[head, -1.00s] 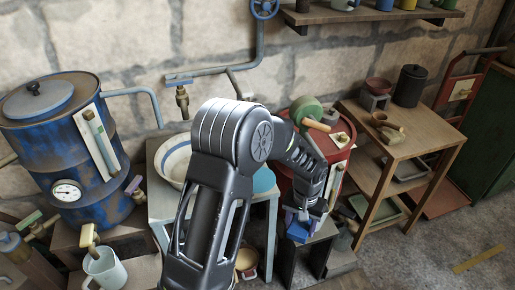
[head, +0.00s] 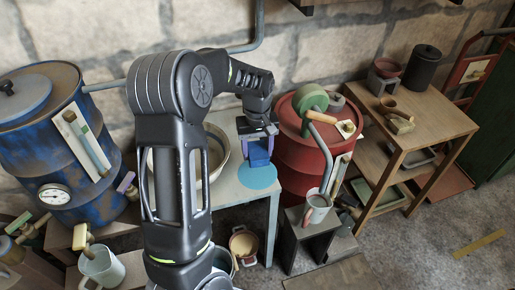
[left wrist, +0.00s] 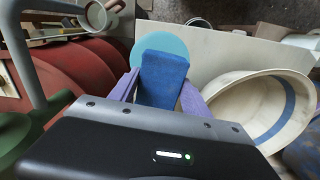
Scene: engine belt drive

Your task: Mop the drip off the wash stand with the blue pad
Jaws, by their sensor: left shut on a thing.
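The wash stand (head: 236,192) is a pale table left of the red drum. A round, flat teal drip (head: 258,180) lies on its right part and also shows in the left wrist view (left wrist: 194,43). My left gripper (head: 258,148) is shut on the blue pad (head: 260,158), over the drip's far part. In the left wrist view the pad (left wrist: 163,80) sits between the purple fingers and covers part of the drip. I cannot tell whether the pad touches the stand. My right gripper is not in view.
A cream basin with a blue band (left wrist: 262,108) sits on the stand beside the gripper. The red drum (head: 303,165) stands close on the right, with a green wheel (head: 312,97) on top. A low dark stool (head: 309,232) holds a metal cup (head: 318,208). A blue drum (head: 60,150) stands left.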

